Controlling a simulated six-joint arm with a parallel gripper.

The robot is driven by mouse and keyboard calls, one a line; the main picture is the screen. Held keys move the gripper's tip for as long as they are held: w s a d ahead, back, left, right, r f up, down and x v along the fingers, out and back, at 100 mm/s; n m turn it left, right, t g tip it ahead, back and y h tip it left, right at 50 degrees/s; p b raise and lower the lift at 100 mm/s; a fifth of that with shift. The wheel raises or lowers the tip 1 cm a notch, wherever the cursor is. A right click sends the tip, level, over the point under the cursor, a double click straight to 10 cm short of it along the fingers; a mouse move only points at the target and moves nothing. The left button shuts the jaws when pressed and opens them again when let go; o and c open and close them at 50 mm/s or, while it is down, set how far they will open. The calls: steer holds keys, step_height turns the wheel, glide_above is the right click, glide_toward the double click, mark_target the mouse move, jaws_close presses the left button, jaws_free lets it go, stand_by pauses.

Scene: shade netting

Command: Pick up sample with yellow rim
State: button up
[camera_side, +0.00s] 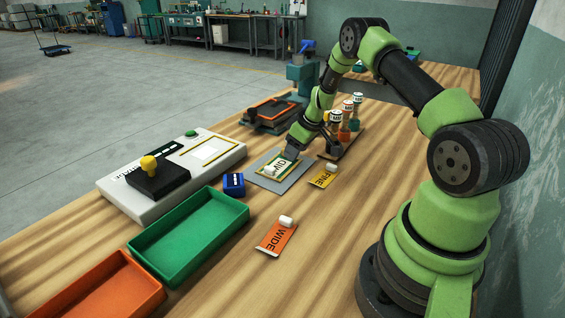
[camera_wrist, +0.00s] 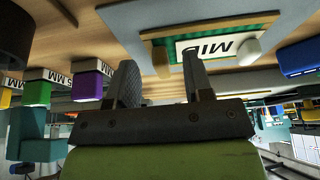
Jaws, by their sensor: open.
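A flat sample (camera_side: 277,167) with a yellow rim lies on a grey mat (camera_side: 259,181) in the side view. It has a green band, a dark-lettered white label and a pale knob. In the wrist view the same sample (camera_wrist: 221,46) reads "MID", upper right of centre. My gripper (camera_side: 289,155) is low at the sample's far edge in the side view. In the wrist view its open, empty jaws (camera_wrist: 161,80) stand apart, and the right finger overlaps the sample's left part. I cannot tell whether they touch.
An orange "WIDE" piece (camera_side: 276,236) and a yellow "FINE" piece (camera_side: 324,178) lie nearby. A rack of bottles (camera_side: 345,128) stands close behind my gripper. A blue box (camera_side: 234,184), a white machine (camera_side: 217,153), a green tray (camera_side: 190,236) and an orange tray (camera_side: 105,290) occupy the left.

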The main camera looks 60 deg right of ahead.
steer(key=shift+w+f, duration=0.2)
steer(key=shift+f, duration=0.3)
jaws_close()
steer(key=shift+r, duration=0.1)
